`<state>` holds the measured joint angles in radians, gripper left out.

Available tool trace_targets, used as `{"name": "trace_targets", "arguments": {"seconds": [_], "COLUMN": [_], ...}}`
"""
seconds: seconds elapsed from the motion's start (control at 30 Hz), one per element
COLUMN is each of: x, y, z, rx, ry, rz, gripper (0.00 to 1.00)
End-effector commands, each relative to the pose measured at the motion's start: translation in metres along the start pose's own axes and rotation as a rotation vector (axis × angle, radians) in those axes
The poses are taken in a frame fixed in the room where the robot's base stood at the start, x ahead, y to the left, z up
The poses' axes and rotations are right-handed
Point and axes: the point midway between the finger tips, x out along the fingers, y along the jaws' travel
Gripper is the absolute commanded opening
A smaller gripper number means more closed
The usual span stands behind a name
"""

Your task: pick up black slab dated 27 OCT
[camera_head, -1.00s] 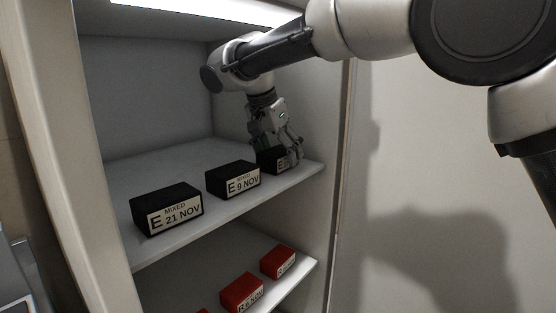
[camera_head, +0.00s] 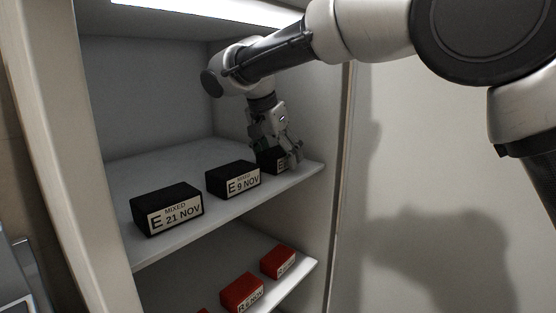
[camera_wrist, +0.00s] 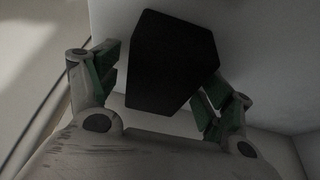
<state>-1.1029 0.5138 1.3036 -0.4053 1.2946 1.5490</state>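A black slab (camera_head: 271,160) stands at the right end of the upper shelf. Its white label shows an "E", but my gripper hides the date. My gripper (camera_head: 276,148) reaches down over this slab, with one finger in front of the label. In the wrist view the slab (camera_wrist: 172,65) lies between the two fingers with green pads. A gap shows on its left side; contact on the right cannot be told. My gripper is open around it. Two other black slabs stand to the left, labelled 9 NOV (camera_head: 232,180) and 21 NOV (camera_head: 166,209).
The upper shelf (camera_head: 150,175) is bare behind the slabs. The cabinet's right side wall (camera_head: 318,110) is close beside my gripper. A lower shelf holds red slabs (camera_head: 241,293), including one at the right (camera_head: 278,261).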

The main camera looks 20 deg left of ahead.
Motion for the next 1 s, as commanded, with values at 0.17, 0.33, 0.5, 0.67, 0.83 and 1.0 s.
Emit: {"name": "trace_targets", "arguments": {"seconds": [0.17,0.33,0.5,0.67,0.83,1.0], "x": [-0.0001,-0.0006,-0.0006,-0.0015,-0.0052,-0.0064], "y": [0.0000,-0.0001,-0.0001,-0.0002,-0.0003,0.0031], "z": [0.0000,-0.0004,-0.0004,-0.0008,-0.0022,-0.0088], "rx": [0.000,0.000,0.000,0.001,0.001,0.002], "ry": [0.000,0.001,0.001,0.001,0.001,0.000], "rz": [0.000,-0.001,-0.001,-0.001,-0.002,-0.001], "gripper": [0.49,0.21,0.21,0.21,0.21,0.21]}}
